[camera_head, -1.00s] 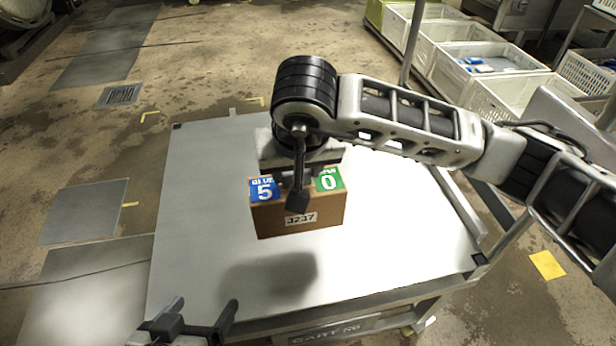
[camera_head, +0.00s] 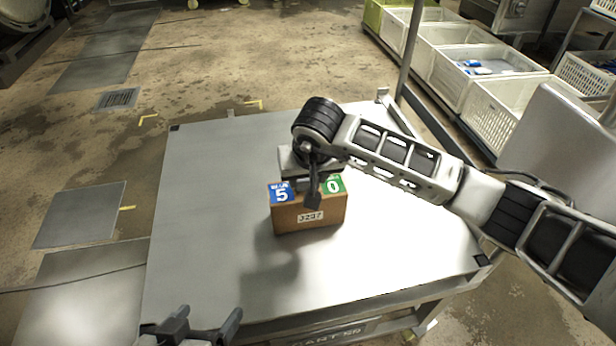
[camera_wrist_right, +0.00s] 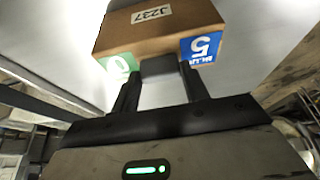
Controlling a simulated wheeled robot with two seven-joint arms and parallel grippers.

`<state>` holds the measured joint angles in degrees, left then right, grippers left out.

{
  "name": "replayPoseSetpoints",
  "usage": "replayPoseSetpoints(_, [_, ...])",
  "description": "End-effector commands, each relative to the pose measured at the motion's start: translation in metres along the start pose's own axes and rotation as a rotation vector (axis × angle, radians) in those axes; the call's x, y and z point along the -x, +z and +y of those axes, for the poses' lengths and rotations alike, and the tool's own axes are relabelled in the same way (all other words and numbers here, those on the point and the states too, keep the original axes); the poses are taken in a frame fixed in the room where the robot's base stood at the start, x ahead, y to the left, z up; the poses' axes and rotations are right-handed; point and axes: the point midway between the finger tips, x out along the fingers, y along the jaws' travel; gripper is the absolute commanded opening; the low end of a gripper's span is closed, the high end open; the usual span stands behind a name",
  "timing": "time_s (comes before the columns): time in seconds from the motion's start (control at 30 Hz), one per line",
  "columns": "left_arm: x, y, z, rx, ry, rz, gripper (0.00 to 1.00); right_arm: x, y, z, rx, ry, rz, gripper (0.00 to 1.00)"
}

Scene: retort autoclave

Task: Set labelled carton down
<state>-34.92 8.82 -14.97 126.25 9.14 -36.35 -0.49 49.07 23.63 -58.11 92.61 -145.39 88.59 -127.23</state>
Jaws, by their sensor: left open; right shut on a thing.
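The labelled carton (camera_head: 290,217) is a brown box with a blue "5" label, a green "0" label and a white "J237" tag. My right gripper (camera_head: 312,192) is shut on it from above. In the head view the carton is over the middle of the grey cart top (camera_head: 215,220), its shadow falling to the left. I cannot tell whether its base touches the surface. The carton also fills the top of the right wrist view (camera_wrist_right: 160,32), with the right gripper's fingers (camera_wrist_right: 160,85) at its edge. My left gripper (camera_head: 203,326) is open and empty at the cart's near left edge.
The cart top is clear around the carton. A metal post (camera_head: 408,50) rises at the cart's far right corner. White crates (camera_head: 485,75) line the floor at the right. A floor drain (camera_head: 118,98) lies beyond the cart to the left.

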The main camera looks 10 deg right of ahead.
Motion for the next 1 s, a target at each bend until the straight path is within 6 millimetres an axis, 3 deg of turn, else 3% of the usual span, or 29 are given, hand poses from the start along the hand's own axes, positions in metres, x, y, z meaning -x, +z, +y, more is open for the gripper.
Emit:
replayPoseSetpoints(0.43, [-0.002, 0.003, 0.001, 0.000, 0.006, -0.003, 0.80, -0.004, 0.001, 0.000, 0.000, -0.001, 0.005, 0.00])
replayPoseSetpoints(0.47, [-0.002, 0.004, 0.001, 0.001, 0.007, -0.005, 0.80, -0.004, 0.001, 0.000, 0.001, 0.000, 0.002, 0.48])
replayPoseSetpoints(0.53, [-0.002, 0.003, 0.001, 0.001, 0.007, -0.005, 0.80, -0.004, 0.001, 0.000, 0.000, 0.000, 0.001, 0.67])
replayPoseSetpoints(0.87, [-0.001, 0.000, 0.001, -0.001, 0.005, -0.003, 0.80, -0.001, 0.000, 0.000, 0.000, 0.000, 0.001, 0.67])
replayPoseSetpoints(1.0, [0.003, -0.006, 0.000, -0.006, -0.002, 0.009, 0.80, 0.013, -0.002, 0.000, 0.001, -0.002, 0.004, 0.67])
